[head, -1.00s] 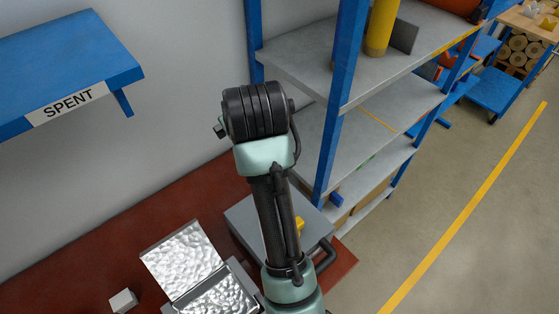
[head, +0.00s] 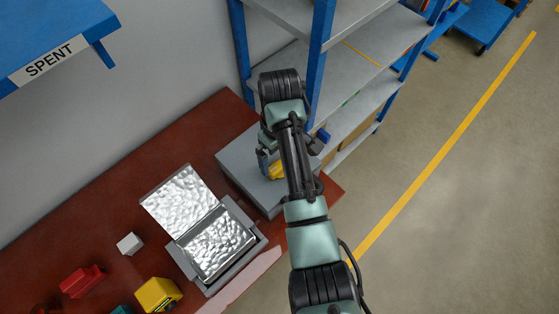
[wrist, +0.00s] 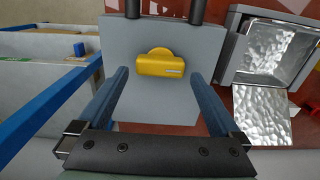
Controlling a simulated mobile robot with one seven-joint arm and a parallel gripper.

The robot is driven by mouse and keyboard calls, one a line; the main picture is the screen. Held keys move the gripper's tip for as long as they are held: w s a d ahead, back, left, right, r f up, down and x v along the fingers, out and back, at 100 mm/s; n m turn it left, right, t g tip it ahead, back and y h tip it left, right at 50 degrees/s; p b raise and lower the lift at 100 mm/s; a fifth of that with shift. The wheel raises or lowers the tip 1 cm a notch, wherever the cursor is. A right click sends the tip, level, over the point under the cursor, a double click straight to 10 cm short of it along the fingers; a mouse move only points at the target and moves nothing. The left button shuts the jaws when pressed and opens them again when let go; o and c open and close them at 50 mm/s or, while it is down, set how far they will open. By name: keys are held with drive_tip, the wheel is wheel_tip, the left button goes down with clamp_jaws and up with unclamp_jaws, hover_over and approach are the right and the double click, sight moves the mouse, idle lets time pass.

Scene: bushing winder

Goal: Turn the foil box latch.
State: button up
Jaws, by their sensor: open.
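A closed grey box (head: 240,165) stands on the red-brown bench with a yellow latch on it. The latch (wrist: 160,65) has a rounded top and a wide bar, lying level in the wrist view. It is partly hidden by my arm in the head view (head: 277,172). My gripper (wrist: 160,75) is open and empty, its blue fingers apart on either side of the latch in the picture; I see no contact. To the left, an open foil-lined box (head: 215,245) has its lid (head: 182,203) raised; it also shows in the wrist view (wrist: 266,50).
A white cube (head: 130,243), a red item (head: 82,281) and a yellow item (head: 158,294) lie on the bench at left. Blue-framed shelving (head: 318,40) stands close behind the grey box. A blue SPENT shelf (head: 50,30) is on the wall.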

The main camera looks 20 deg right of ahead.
drive_tip(key=shift+f, duration=1.95)
drive_tip(key=c, duration=1.1)
